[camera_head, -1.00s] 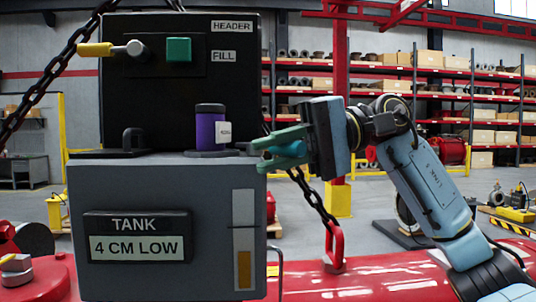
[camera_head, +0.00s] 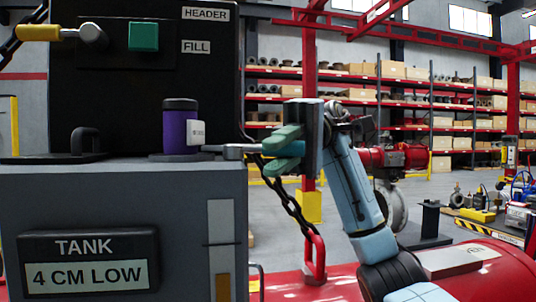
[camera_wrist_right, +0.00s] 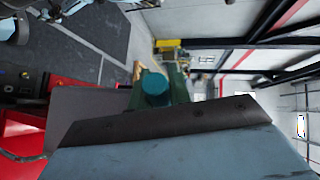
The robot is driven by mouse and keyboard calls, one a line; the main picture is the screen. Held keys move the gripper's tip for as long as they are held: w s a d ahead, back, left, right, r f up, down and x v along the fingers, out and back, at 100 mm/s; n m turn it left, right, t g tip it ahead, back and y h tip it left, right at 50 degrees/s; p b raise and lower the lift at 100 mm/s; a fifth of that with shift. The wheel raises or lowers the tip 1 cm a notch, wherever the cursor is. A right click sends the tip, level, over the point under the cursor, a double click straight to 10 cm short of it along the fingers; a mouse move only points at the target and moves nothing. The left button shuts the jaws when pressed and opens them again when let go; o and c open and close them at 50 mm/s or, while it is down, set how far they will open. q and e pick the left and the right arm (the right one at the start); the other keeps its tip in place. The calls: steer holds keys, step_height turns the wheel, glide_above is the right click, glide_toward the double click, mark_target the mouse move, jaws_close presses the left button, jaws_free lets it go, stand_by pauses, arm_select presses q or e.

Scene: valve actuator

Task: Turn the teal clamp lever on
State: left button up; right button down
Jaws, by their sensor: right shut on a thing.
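The clamp lever shows as a thin grey rod (camera_head: 238,150) in the head view, sticking out to the right from the top right edge of the grey tank cabinet. My right gripper (camera_head: 281,150) has green fingers and is shut on the lever's outer end, which they mostly hide. In the right wrist view a round teal knob (camera_wrist_right: 154,88) sits between the green fingers of the right gripper (camera_wrist_right: 160,75). The lever's pivot is hidden behind the purple canister (camera_head: 180,124) or too small to tell. My left gripper is out of view.
The grey cabinet (camera_head: 110,200) carries a "TANK 4 CM LOW" display (camera_head: 88,262). Above it is a black panel (camera_head: 215,100) with a yellow-handled lever (camera_head: 45,33) and a green square button (camera_head: 143,36). A chain with a red hook (camera_head: 314,262) hangs below my right gripper.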

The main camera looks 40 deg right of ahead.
stand_by(0.3)
steer(key=c, duration=1.3)
jaws_free()
steer(key=p+v, duration=0.1)
steer(key=v, duration=0.6)
steer(key=shift+w+d, duration=0.2)
steer(key=shift+d, duration=0.05)
